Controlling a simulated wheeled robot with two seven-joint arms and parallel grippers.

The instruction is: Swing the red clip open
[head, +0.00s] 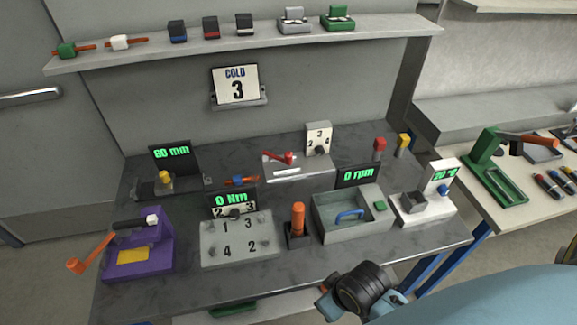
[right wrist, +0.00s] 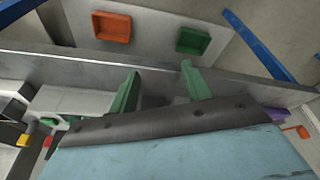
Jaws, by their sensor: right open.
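A red clip-like lever (head: 281,158) sits on a low light-grey block (head: 297,168) with a white bar, at the middle back of the bench in the head view. It lies tilted across the block's top; its exact position is too small to tell. My right gripper (right wrist: 160,68) is open and empty in the right wrist view, its two green fingers apart near the bench's edge. In the head view its dark wrist is at the front right, well apart from the red lever. My left gripper is not in view.
An orange upright handle (head: 298,218), a grey tray with a blue handle (head: 349,216) and a numbered grey block (head: 238,248) stand between my right wrist and the lever. A purple device (head: 140,250) stands at the left. Orange (right wrist: 111,27) and green (right wrist: 193,40) bins show in the wrist view.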

